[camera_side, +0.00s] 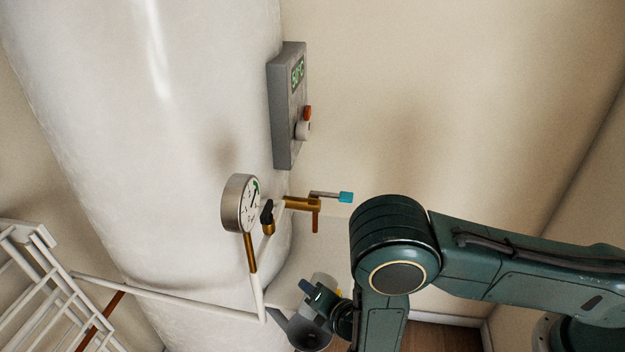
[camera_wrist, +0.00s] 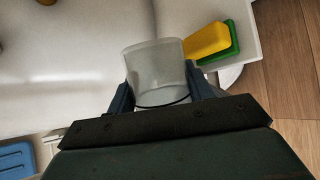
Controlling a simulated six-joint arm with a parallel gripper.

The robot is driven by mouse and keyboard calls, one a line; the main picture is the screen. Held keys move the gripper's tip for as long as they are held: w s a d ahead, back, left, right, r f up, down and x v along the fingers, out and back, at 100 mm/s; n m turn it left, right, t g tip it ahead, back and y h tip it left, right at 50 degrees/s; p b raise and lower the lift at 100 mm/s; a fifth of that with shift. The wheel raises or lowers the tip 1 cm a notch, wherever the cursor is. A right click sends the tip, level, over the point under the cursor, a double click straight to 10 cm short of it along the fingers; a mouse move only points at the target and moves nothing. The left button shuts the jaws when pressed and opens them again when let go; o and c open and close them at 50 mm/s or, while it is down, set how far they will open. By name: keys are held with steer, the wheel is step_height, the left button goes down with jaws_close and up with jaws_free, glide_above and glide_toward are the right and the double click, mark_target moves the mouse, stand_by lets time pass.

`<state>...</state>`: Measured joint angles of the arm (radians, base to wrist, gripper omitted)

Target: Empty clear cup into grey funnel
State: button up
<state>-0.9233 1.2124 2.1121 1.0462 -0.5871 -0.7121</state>
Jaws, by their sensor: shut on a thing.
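The clear cup (camera_wrist: 155,70) is between the two fingers of my gripper (camera_wrist: 160,88) in the wrist view. The fingers press on it from both sides. I cannot make out what is inside it. In the side view my gripper (camera_side: 320,298) is low, in front of the white tank, and the cup there is small and partly hidden. A dark grey, funnel-like shape (camera_side: 306,332) lies just below my gripper, partly behind my arm; it looks like the grey funnel. I cannot tell whether the cup touches it. No funnel is clear in the wrist view.
A large white tank (camera_side: 150,130) fills the left, with a gauge (camera_side: 240,203), brass valve (camera_side: 300,203) and white pipe (camera_side: 180,302). A grey control box (camera_side: 288,105) is above. A white rack (camera_side: 35,285) stands left.

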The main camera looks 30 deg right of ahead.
steer(key=shift+f, duration=0.15)
steer(key=shift+s+a+n+t+h, duration=0.2)
steer(key=shift+n+t+h, duration=0.1)
steer(key=shift+t+h, duration=0.15)
steer(key=shift+a+r, duration=0.1)
steer(key=shift+r, duration=0.15)
stand_by(0.3)
steer(key=shift+w+d+r+m+g+y, duration=0.2)
steer(key=shift+w+d+m+g+y, duration=0.05)
steer(key=shift+d+m+g+y, duration=0.25)
steer(key=shift+g+y, duration=0.25)
steer(key=shift+w, duration=0.1)
steer(key=shift+w+d+m+g+y, duration=0.15)
steer(key=shift+d+m+g+y, duration=0.15)
steer(key=shift+m+g+y, duration=0.6)
